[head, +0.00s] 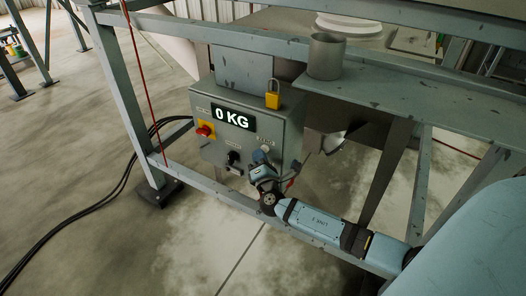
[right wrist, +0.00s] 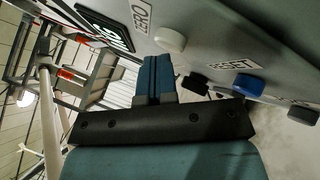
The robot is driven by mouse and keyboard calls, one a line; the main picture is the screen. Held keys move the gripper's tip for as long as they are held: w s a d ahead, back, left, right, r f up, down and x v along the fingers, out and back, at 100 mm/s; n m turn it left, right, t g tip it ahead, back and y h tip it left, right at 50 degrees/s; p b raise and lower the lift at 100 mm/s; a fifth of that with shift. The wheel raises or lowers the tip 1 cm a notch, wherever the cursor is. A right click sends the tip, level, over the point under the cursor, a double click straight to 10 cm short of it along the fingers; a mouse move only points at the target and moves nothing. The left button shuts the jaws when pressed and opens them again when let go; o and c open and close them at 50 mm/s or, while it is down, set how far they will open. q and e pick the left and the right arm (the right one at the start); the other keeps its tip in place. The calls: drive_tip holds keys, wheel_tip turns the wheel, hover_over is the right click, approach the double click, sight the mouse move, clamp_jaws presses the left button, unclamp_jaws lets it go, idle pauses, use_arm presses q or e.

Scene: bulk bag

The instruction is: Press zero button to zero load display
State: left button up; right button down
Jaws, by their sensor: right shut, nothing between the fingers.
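A grey control box (head: 222,150) hangs on the frame, and its display (head: 232,118) reads 0 KG. In the right wrist view the display (right wrist: 105,28) is at the upper left. The ZERO label (right wrist: 142,15) sits beside a round white button (right wrist: 170,39). My right gripper (head: 259,160) is shut and empty, just below the right part of the box front. In the right wrist view its blue fingertips (right wrist: 156,62) are near the white button, with a small gap in the picture; contact cannot be told. My left gripper is not in view.
A RESET label (right wrist: 232,65) and blue button (right wrist: 249,86) lie right of the zero button. The box also bears a red stop button (head: 204,130) and a black knob (head: 233,157). A yellow padlock (head: 273,96) is on top. A frame beam (head: 215,190) runs below.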

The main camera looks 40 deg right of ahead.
drive_tip(key=shift+a, duration=0.1)
drive_tip(key=shift+s+a, duration=0.35)
drive_tip(key=shift+a, duration=0.4)
drive_tip(key=a, duration=0.1)
drive_tip(key=s+a, duration=0.1)
drive_tip(key=a, duration=0.1)
drive_tip(key=s+a, duration=0.1)
drive_tip(key=shift+a, duration=0.3)
idle(0.8)
